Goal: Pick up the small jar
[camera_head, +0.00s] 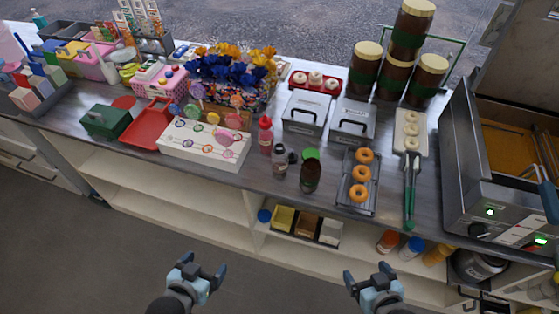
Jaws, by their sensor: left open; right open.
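A small dark jar with a green lid (310,172) stands upright near the front edge of the grey counter, between small grey bottles and a tray of ring doughnuts. Several larger brown jars with cream lids (365,68) are stacked at the back right. Other small jars with orange and blue lids (389,241) sit on the shelf below the counter. My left gripper (201,264) is open and empty, low in front of the shelves. My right gripper (367,271) is also open and empty, below and to the right of the green-lidded jar. Neither touches anything.
A pink-red bottle (265,134) and a grey bottle (280,162) stand left of the jar. The doughnut tray (345,201) is close on its right. Two grey lidded bins (305,112) stand behind. A fryer (470,170) fills the right end. The floor in front is clear.

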